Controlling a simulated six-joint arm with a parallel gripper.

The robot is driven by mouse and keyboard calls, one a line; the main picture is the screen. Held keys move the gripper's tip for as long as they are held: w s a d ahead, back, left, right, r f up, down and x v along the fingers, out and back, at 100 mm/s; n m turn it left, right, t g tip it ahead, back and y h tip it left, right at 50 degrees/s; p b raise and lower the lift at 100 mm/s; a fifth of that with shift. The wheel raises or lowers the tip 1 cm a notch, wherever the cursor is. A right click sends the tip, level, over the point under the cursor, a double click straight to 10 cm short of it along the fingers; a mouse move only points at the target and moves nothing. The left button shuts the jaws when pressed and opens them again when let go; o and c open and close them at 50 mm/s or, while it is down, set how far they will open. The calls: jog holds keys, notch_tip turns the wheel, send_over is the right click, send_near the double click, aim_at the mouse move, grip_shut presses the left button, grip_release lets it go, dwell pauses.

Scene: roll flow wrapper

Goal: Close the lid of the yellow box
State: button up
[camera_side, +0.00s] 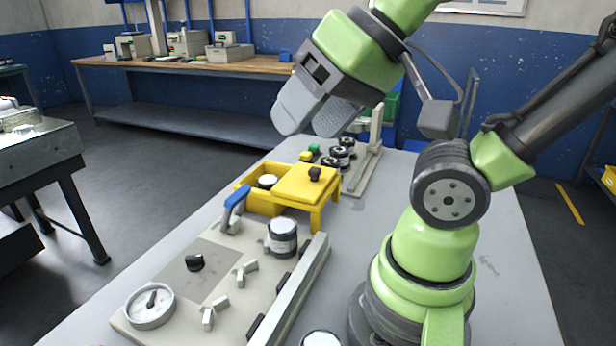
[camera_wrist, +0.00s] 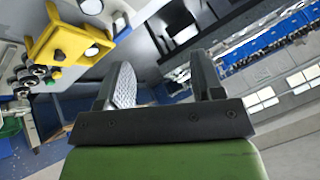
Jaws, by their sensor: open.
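The yellow box (camera_side: 262,207) stands on the grey table. Its left compartment is open on top, with a white-topped jar (camera_side: 267,181) inside. The flat yellow lid (camera_side: 298,184), with a black knob (camera_side: 315,174), lies to the right of the opening, over yellow legs, and leaves the compartment uncovered. The wrist view shows the box at upper left, with its lid (camera_wrist: 62,40), knob (camera_wrist: 59,55) and the white jar top (camera_wrist: 91,51). My gripper (camera_side: 306,128) is open and empty, raised above and behind the box, touching nothing. Its two fingers also show in the wrist view (camera_wrist: 163,78).
The table right of the box is mostly clear.

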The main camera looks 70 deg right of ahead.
jog(key=w+d+m+g+h, duration=0.1)
jog(key=w+d+m, duration=0.1)
jog(key=w+d, duration=0.1)
jog(key=w+d+m+g+h, duration=0.1)
jog(key=w+d+m, duration=0.1)
jog(key=w+d, duration=0.1)
jog(key=shift+w+d+m, duration=0.35)
jog(key=shift+w+m, duration=0.05)
jog(key=shift+w, duration=0.1)
jog(key=shift+c, duration=0.3)
jog(key=m+g, duration=0.5)
jog(key=m, duration=0.4)
send_near(315, 169)
notch_tip(315, 169, down, 9)
jog(key=shift+w+f, duration=0.1)
jog(key=shift+w, duration=0.05)
